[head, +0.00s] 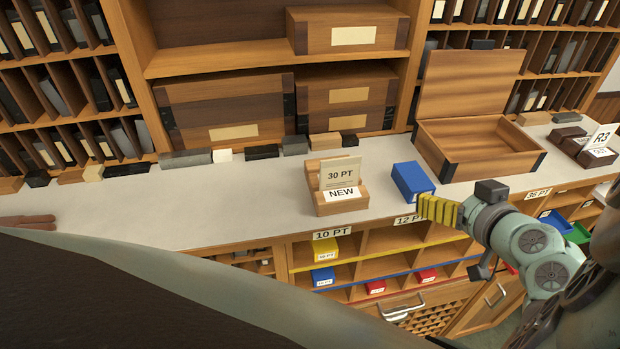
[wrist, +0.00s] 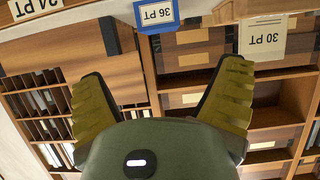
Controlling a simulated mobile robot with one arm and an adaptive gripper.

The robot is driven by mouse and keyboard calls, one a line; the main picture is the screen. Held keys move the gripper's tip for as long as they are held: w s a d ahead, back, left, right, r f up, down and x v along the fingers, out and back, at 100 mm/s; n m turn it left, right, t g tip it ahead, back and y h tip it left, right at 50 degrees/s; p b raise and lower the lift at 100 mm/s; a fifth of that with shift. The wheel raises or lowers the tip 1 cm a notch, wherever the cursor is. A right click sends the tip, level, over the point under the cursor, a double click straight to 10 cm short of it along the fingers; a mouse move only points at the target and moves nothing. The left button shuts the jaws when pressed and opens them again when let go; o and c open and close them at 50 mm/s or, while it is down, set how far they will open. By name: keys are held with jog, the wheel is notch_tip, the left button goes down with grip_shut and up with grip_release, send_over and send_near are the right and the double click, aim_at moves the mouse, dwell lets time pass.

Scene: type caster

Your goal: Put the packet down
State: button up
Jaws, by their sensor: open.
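The blue packet (head: 412,181) rests on the light grey counter (head: 250,200), near its front edge and right of the wooden card holder. In the wrist view the packet (wrist: 157,14) is at the top edge, and its white label reads 36 PT. My gripper (head: 438,208) has yellow fingers and is just in front of and right of the packet in the head view. In the wrist view my gripper (wrist: 162,95) has its fingers spread wide with nothing between them. The packet lies beyond the fingertips. I cannot tell whether a finger touches it.
The wooden holder (head: 345,207) carries a 30 PT card and a NEW label. An open wooden box (head: 488,160) stands behind right. Labelled compartments below the counter hold a yellow packet (head: 324,249) and others. Dark blocks (head: 263,152) line the back. The counter's left middle is clear.

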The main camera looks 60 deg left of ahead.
jog(key=shift+s+d+r, duration=0.1)
jog(key=shift+d+r, duration=0.05)
jog(key=shift+d, duration=0.15)
